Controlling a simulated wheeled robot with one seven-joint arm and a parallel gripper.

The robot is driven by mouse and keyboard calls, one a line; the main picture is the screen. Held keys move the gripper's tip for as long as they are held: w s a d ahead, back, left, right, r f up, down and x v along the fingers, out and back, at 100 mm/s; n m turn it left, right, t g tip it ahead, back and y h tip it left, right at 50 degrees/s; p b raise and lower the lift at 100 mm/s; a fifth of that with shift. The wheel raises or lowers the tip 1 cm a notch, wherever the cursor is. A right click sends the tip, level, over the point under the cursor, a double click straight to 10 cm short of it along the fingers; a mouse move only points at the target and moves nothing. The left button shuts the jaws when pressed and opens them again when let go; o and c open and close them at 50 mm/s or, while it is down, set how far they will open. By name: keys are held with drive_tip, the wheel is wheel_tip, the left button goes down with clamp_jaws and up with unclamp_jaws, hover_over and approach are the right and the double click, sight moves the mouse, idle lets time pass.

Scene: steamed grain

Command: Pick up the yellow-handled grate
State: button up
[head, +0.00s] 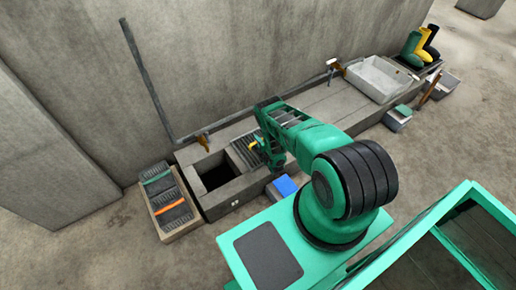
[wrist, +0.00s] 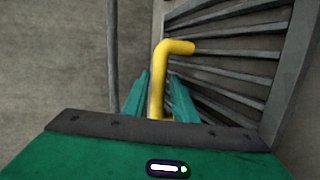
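The grate (head: 245,153) is a dark slatted panel at the bench, beside a square opening. In the wrist view the grate (wrist: 235,55) fills the right side, with a pale frame and slanted slats. Its bent yellow handle (wrist: 158,75) rises between my two green fingers and turns right at its top; the handle (head: 252,146) is a small yellow spot in the head view. My gripper (wrist: 160,85) has one finger on each side of the handle, very close to it. I cannot tell whether they press on it. In the head view my gripper (head: 268,150) is beside the grate.
The dark square opening (head: 212,172) is left of the grate. A tray with brushes (head: 168,203) stands on the floor at left. A blue-topped box (head: 285,187) is near my arm. A pale basin (head: 376,77) and boots (head: 420,45) are farther right. A wall runs behind the bench.

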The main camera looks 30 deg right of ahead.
drive_tip(key=shift+c, duration=0.3)
clamp_jaws()
idle(1.2)
